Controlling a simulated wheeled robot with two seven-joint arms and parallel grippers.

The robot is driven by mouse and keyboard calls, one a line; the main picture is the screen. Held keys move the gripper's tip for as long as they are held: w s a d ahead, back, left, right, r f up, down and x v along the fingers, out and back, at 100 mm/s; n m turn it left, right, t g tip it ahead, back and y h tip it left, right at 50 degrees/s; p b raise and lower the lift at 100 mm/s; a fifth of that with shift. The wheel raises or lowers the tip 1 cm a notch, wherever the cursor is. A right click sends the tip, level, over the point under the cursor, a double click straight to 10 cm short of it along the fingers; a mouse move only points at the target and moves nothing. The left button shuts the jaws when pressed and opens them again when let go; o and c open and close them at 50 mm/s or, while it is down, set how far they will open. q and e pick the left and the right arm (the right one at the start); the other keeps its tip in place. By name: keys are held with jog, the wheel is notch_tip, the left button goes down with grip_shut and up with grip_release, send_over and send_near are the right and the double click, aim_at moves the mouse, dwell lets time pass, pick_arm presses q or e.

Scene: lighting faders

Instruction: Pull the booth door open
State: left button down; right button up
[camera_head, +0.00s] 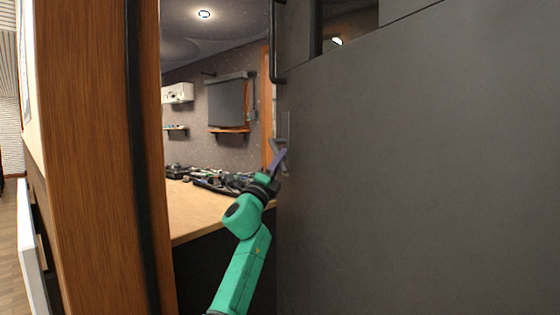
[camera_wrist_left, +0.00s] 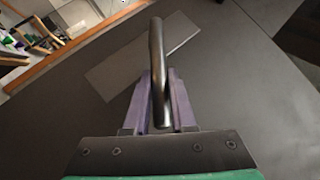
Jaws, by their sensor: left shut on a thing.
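The dark grey booth door (camera_head: 420,170) fills the right of the head view and stands ajar, with a gap on its left. My green left arm reaches up to the door's left edge. My left gripper (camera_head: 279,160) is at the door handle there. In the left wrist view the handle (camera_wrist_left: 157,60) is a dark round bar in front of a grey plate (camera_wrist_left: 110,75) on the door (camera_wrist_left: 230,110). The purple fingers of the gripper (camera_wrist_left: 160,95) lie on both sides of the bar, shut on it. My right gripper is not in view.
A wooden door frame (camera_head: 95,150) with a black strip stands left of the gap. Through the gap are a wooden desk (camera_head: 195,208) with cluttered equipment, a wall screen (camera_head: 228,103) and a ceiling lamp (camera_head: 204,14).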

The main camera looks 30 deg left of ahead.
pick_arm(q)
jog(key=shift+s+f, duration=0.1)
jog(key=shift+f, duration=0.05)
jog(key=c, duration=0.8)
grip_release()
jog(key=shift+o, duration=0.2)
